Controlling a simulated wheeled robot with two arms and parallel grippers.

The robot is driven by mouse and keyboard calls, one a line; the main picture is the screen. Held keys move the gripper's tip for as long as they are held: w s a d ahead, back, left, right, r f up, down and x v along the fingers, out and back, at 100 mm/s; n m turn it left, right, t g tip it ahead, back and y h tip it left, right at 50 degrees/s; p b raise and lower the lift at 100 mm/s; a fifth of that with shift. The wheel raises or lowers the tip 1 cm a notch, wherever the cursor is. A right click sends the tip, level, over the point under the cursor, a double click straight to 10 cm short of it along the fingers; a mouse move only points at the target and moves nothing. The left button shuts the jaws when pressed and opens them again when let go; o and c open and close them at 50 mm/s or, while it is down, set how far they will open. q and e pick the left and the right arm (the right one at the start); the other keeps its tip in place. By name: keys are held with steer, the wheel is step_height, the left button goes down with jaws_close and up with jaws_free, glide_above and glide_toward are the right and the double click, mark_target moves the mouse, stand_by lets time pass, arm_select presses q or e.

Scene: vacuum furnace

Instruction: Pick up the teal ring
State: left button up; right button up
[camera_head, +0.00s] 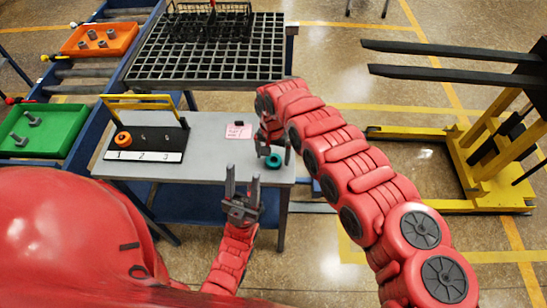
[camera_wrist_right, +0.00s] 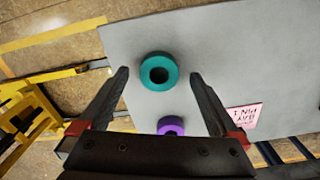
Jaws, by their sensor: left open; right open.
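The teal ring (camera_head: 273,161) lies flat on the right part of the grey table (camera_head: 215,150). In the right wrist view the teal ring (camera_wrist_right: 158,71) shows its round hole, between and slightly beyond my open fingertips. My right gripper (camera_head: 274,149) is open and empty above the table, close over the ring; its fingers also show in the right wrist view (camera_wrist_right: 160,76). No contact with the ring is visible. My left gripper (camera_head: 242,176) is open and empty, fingers pointing up, near the table's front edge.
A purple ring (camera_wrist_right: 171,125) lies near the teal one. A pink note (camera_head: 239,131) lies left of it. A numbered rack (camera_head: 145,150) with an orange ring (camera_head: 123,139) stands at the table's left. A black grid (camera_head: 205,62) is behind; a yellow lift truck (camera_head: 480,160) stands right.

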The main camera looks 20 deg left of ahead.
steer(key=shift+f, duration=0.7)
steer(key=shift+r, duration=0.1)
jaws_close()
